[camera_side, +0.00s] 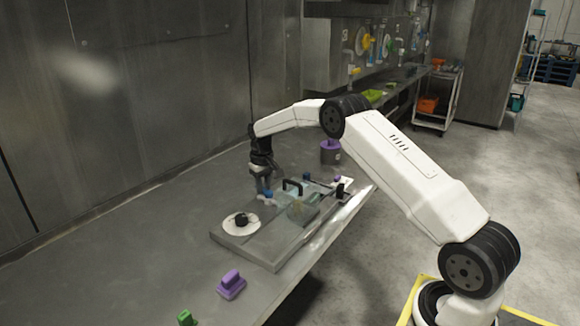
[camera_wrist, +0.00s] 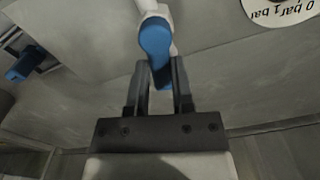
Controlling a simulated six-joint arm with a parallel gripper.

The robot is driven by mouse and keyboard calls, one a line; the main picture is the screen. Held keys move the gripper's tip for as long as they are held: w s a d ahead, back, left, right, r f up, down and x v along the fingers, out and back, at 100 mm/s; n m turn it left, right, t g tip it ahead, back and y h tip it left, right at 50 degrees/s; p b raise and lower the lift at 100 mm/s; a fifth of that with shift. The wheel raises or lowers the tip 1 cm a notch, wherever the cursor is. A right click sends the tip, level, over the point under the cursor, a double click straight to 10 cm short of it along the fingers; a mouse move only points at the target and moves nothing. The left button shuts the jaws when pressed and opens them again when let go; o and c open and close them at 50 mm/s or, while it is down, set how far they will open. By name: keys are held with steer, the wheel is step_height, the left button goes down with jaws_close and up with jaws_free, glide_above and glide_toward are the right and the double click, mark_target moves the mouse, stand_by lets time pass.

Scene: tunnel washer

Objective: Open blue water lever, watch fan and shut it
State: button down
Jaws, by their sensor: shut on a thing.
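The blue water lever (camera_wrist: 155,40) sits on a white fitting at the top middle of the wrist view. My gripper (camera_wrist: 160,75) is shut on the lever's near end, one dark finger on each side. In the side view my gripper (camera_side: 264,186) points down at the back of the grey board (camera_side: 258,247), and the lever is a small blue spot (camera_side: 268,193) beneath it. A clear part (camera_side: 300,209) stands right of the lever on the board; I cannot make out a fan in it. The lever's exact angle is hard to tell.
A white dial (camera_side: 240,223) with a black centre lies on the board's left; its bar markings show in the wrist view (camera_wrist: 283,12). A black handle (camera_side: 292,184) stands close right of my gripper. Purple (camera_side: 231,284) and green (camera_side: 186,318) objects lie on the bench in front.

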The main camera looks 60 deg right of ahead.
steer(key=shift+w+a+n, duration=0.1)
steer(key=shift+a+n, duration=0.1)
steer(key=shift+n, duration=0.6)
steer(key=shift+c, duration=2.4)
jaws_free()
steer(key=shift+r, duration=0.15)
steer(key=shift+r, duration=3.8)
steer(key=shift+a, duration=0.2)
